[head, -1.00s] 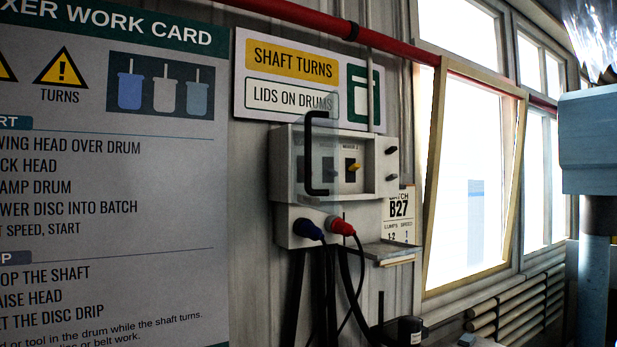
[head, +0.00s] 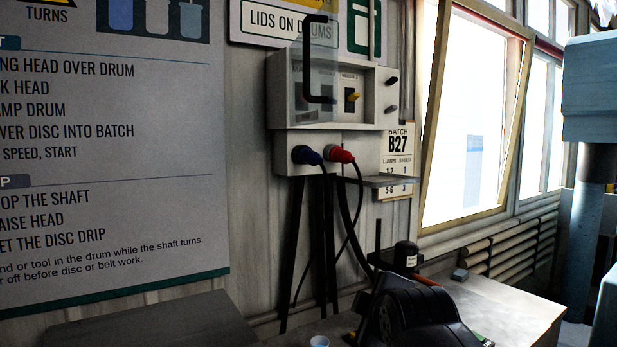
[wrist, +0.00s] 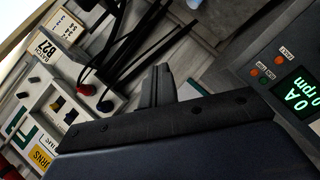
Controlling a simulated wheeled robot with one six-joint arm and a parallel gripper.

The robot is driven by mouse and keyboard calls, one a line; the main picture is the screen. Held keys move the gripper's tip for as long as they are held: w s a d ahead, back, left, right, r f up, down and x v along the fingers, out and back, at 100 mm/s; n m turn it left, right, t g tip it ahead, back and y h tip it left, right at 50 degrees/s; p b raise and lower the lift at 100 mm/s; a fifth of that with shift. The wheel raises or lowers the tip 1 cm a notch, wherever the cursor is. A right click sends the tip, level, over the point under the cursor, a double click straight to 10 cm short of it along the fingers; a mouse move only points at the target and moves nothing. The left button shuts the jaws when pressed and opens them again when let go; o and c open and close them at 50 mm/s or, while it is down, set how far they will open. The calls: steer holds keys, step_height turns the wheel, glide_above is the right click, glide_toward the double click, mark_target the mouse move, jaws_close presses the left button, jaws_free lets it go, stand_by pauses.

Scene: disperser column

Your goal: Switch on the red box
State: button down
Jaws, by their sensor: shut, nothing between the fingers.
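A grey wall box (head: 377,108) carries a red plug (head: 341,154) and a blue plug (head: 306,155) underneath. No box with a red body shows. A switch with a yellow knob (head: 353,96) sits above the red plug; its on or off position is too small to tell. A clear cover with a black handle (head: 311,60) stands in front of the box's left half. In the wrist view the box (wrist: 36,98) is at the left, with the red plug (wrist: 86,90). My gripper (wrist: 160,72) is shut and empty, apart from the box.
A small shelf (head: 385,181) juts out under the box, and black cables hang below it. A bench (head: 510,297) stands below at the right. A black cylinder (head: 406,255) is in front of the wall. The wrist view shows a panel with a green display (wrist: 297,98) reading 0 rpm.

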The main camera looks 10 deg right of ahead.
steer(key=w+d+r+n+t+h+b, duration=0.1)
steer(key=w+d+r+n+t+b, duration=0.2)
steer(key=r+n, duration=0.4)
steer(key=w+d+r+n+t+h+b, duration=0.1)
steer(key=w+d+r+n+t+b, duration=0.2)
steer(key=w+r+n+t+b, duration=0.2)
steer(key=w+d+r+n+t+h+b, duration=0.1)
steer(key=w+d+r+n+t+b, duration=0.2)
steer(key=r+n, duration=0.6)
steer(key=shift+w+r+n+t+h+b, duration=0.4)
steer(key=shift+w+r+t, duration=0.6)
steer(key=shift+r, duration=0.45)
steer(key=shift+w+d, duration=0.1)
